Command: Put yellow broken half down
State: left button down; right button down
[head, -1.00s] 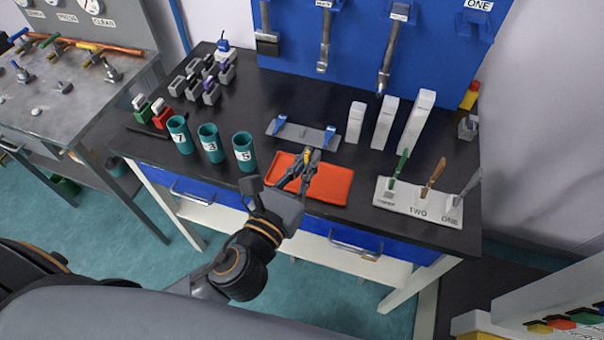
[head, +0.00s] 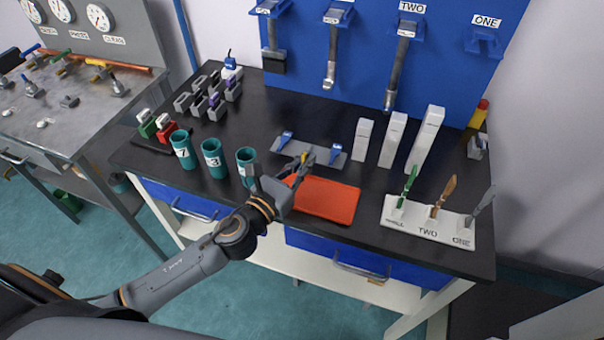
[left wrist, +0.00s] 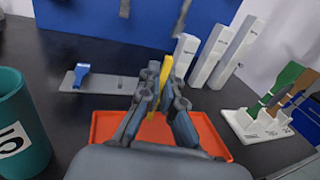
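The yellow broken half (left wrist: 167,80) is gripped between the fingers of my left gripper (left wrist: 158,95) in the left wrist view. In the head view my left gripper (head: 300,168) is over the left part of the orange-red tray (head: 330,202), with a bit of yellow (head: 305,157) showing at its fingertips. The gripper looks raised above the tray. My right gripper is not in view.
A grey plate with blue clips (head: 330,160) lies behind the tray. Numbered teal cups (head: 213,160) stand to the left. White blocks (head: 392,140) stand behind right, and a white holder with coloured tools (head: 418,228) is on the right. Dark bench top is free between them.

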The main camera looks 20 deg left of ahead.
pick_arm(q)
jog(key=shift+w+a+f, duration=0.15)
jog(key=shift+f, duration=0.15)
jog(key=f, duration=0.2)
jog(key=f+b, duration=0.1)
jog(key=shift+w+a+f+b, duration=0.2)
jog(key=shift+f+b, duration=0.1)
jog(key=shift+f, duration=0.1)
jog(key=shift+f, duration=0.1)
jog(key=c, duration=1.5)
grip_release()
